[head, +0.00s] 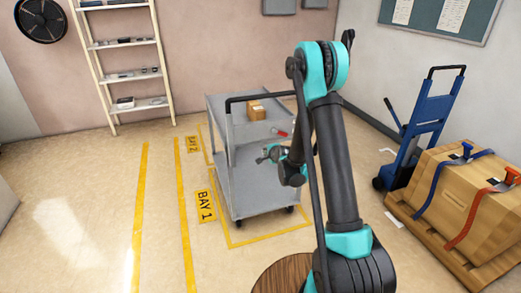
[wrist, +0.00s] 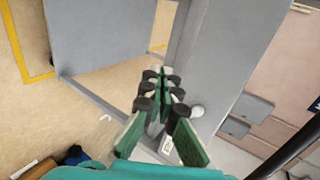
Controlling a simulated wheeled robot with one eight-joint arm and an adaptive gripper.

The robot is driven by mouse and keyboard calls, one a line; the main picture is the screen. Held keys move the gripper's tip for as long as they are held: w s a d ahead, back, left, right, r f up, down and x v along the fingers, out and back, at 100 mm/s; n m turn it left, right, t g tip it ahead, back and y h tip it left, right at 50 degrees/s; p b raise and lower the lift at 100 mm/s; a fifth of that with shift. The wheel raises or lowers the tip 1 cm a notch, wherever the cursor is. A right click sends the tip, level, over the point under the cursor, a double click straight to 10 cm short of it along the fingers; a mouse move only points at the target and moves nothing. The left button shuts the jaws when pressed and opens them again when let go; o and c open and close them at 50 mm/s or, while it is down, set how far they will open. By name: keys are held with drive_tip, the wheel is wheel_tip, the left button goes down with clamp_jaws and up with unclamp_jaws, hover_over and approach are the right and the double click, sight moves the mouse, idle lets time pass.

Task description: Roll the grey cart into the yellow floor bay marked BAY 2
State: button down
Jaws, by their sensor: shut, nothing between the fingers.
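The grey cart (head: 238,129) stands upright in the middle of the head view, over the floor bay labelled BAY 1 (head: 205,205). Its black push handle (head: 262,96) runs along the top. The BAY 2 label (head: 192,144) lies farther back, left of the cart; most of that bay is hidden behind the cart. My gripper (head: 265,156) is in front of the cart, between its top and lower shelf levels. In the wrist view the green fingers (wrist: 162,76) are closed with nothing between them, close before the cart's grey panels (wrist: 232,50). I cannot tell whether they touch.
A small cardboard box (head: 256,110) and a red-handled item (head: 279,133) lie on the cart's top. A blue hand truck (head: 426,118) and strapped crate (head: 462,190) stand right. A shelf rack (head: 127,75) stands against the back wall. The left floor is clear.

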approach(256, 146)
wheel_tip(256, 146, down, 3)
drive_tip(key=shift+w+a+f, duration=0.1)
drive_tip(key=shift+w+a, duration=0.2)
drive_tip(key=shift+w, duration=0.55)
drive_tip(key=shift+w+a+f, duration=0.1)
drive_tip(key=shift+w+a, duration=0.2)
drive_tip(key=shift+w, duration=0.55)
drive_tip(key=shift+w+a, duration=0.3)
drive_tip(key=shift+w, duration=0.55)
